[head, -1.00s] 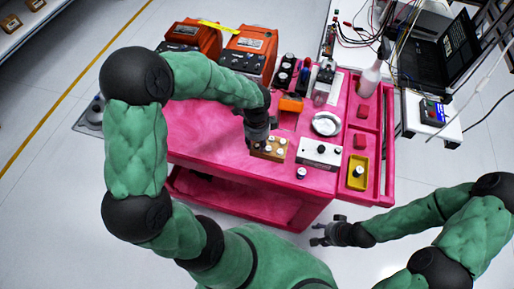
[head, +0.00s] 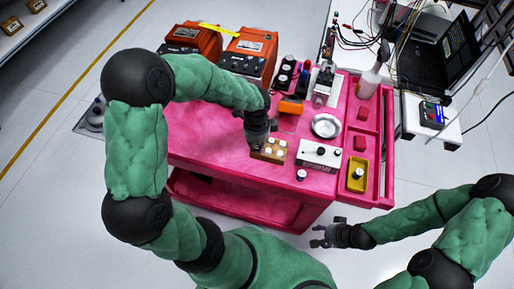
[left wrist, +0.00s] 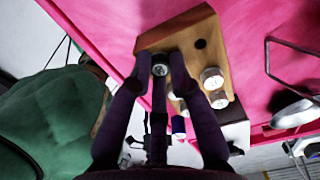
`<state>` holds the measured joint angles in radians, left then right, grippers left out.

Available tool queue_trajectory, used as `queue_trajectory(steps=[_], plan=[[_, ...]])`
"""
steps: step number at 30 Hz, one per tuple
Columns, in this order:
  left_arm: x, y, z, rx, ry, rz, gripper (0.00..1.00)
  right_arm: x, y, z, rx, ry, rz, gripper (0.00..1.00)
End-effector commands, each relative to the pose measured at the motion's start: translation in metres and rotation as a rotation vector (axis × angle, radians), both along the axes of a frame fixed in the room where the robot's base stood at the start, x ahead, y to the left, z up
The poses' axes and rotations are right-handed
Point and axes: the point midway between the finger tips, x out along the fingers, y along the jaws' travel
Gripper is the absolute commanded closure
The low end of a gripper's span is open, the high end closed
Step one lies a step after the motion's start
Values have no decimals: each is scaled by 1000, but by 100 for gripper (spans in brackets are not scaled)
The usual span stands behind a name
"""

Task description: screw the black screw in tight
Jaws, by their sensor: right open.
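A wooden block (head: 262,156) with several pale round screws (head: 280,154) sits on the pink cart top. My left gripper (head: 262,142) points down at the block's left back part. In the left wrist view the block (left wrist: 221,52) shows a dark empty hole (left wrist: 200,43) and pale screws (left wrist: 212,78). There the two fingers of my left gripper (left wrist: 159,54) stand apart, with a small dark round piece (left wrist: 160,70) between their tips, possibly the black screw. I cannot tell whether they touch it. My right gripper (head: 326,236) is open and empty, in front of the cart.
A white box with knobs (head: 319,154) is right of the block. A small dark knob with a pale top (head: 301,175) stands near the front edge. A silver dish (head: 326,126), an orange piece (head: 291,105) and a yellow tray (head: 357,176) are nearby. The cart's left side is clear.

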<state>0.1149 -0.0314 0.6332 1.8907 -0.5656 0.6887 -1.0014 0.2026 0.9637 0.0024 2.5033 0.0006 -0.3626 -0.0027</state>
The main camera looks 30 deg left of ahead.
Motion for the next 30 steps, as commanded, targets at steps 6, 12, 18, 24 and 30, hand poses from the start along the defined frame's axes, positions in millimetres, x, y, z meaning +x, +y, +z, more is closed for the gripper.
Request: queue_trajectory(steps=[6,12,18,24,30], plan=[[0,0,10,0,0,0,100,0,0,9,0,0,0,49],[0,0,28,0,0,0,100,0,0,25,0,0,0,49],[0,0,45,0,0,0,100,0,0,40,0,0,0,49],[0,0,51,0,0,0,100,0,0,45,0,0,0,49],[0,0,50,0,0,0,100,0,0,44,0,0,0,49]])
